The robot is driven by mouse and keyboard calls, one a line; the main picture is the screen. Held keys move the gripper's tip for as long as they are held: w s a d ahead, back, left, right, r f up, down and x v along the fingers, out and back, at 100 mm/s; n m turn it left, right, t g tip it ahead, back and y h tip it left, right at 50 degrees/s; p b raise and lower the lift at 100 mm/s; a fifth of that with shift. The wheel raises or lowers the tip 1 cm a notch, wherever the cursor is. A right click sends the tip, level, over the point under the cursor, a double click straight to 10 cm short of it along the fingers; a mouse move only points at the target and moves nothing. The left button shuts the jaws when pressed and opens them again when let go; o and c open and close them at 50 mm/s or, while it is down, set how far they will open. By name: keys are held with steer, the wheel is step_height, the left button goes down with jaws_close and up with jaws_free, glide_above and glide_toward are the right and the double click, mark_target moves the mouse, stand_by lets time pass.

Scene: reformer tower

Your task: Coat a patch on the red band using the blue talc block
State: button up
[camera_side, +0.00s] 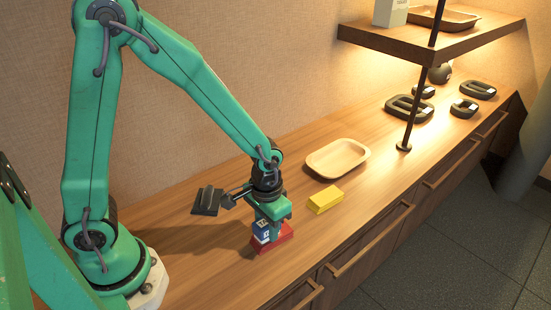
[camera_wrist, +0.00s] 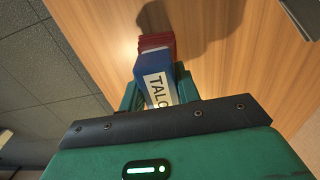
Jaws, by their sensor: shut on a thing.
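The blue talc block (camera_side: 261,231), with a white label, is held between the fingers of my gripper (camera_side: 270,226). In the wrist view the blue block (camera_wrist: 152,66) shows part of the word TALC on its label, and the jaws (camera_wrist: 158,88) are shut on either side of it. The red band (camera_side: 272,244) lies on the counter right under the block. In the wrist view the red band (camera_wrist: 156,42) shows just beyond the block's end. I cannot tell whether the block touches the band. The gripper hides part of the band.
A yellow block (camera_side: 326,200) lies to the right of my gripper on the wooden counter, with a tan tray (camera_side: 337,158) behind it. Several dark weights (camera_side: 409,107) sit farther right near a shelf post (camera_side: 415,105). The counter's front edge is close to the band.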

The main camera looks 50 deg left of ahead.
steer(key=shift+w+d, duration=0.15)
steer(key=shift+w, duration=1.35)
steer(key=shift+w+d, duration=0.15)
steer(key=shift+w, duration=1.3)
steer(key=shift+s+a, duration=0.15)
steer(key=shift+s, duration=1.5)
steer(key=shift+s+a, duration=0.15)
steer(key=shift+s, duration=1.45)
steer(key=shift+s+a, duration=0.15)
steer(key=shift+s, duration=1.5)
step_height(320, 180, up, 8)
steer(key=shift+w, duration=0.15)
